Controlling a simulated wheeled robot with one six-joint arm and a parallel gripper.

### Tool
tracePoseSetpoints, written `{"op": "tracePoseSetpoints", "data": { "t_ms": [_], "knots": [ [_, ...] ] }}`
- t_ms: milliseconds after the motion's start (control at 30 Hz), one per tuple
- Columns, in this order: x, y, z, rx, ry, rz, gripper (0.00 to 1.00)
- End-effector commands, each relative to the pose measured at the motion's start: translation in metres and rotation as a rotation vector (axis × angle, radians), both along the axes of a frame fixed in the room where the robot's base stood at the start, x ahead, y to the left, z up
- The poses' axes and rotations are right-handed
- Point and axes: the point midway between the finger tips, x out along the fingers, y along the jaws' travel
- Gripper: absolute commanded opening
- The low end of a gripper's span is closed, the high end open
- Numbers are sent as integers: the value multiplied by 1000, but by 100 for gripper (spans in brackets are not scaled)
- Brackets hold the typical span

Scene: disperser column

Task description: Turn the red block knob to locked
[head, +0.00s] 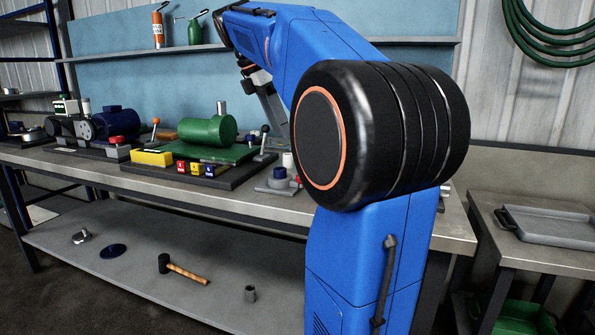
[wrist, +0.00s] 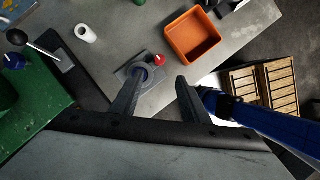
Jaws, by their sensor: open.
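A small red knob (wrist: 160,59) stands on a grey block (wrist: 125,73) beside a round blue part (wrist: 145,71) in the wrist view. In the head view the grey block (head: 269,186) sits near the bench's front edge, with the red knob (head: 297,181) at its right. My gripper (wrist: 162,77) is open and empty. Its fingers point toward the block; the left fingertip overlaps the blue part in the picture, and the red knob shows beyond the gap. I cannot tell whether they touch. The knob's lock marking is too small to read.
An orange bin (wrist: 190,40) and a white cylinder (wrist: 86,33) stand near the block. A black-ball lever (wrist: 35,43) is at the left. The green disperser machine (head: 208,131) stands left on the bench (head: 230,203).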

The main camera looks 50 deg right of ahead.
Motion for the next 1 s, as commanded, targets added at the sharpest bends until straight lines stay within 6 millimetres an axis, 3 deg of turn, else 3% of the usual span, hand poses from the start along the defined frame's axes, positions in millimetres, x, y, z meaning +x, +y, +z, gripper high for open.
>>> {"op": "tracePoseSetpoints", "data": {
  "t_ms": [600,800,1000],
  "knots": [
    [-16,-38,-101,-1,1,-2,41],
    [-19,-46,-122,-1,0,-1,41],
    [-21,-50,-131,-1,-1,-1,41]
  ]
}}
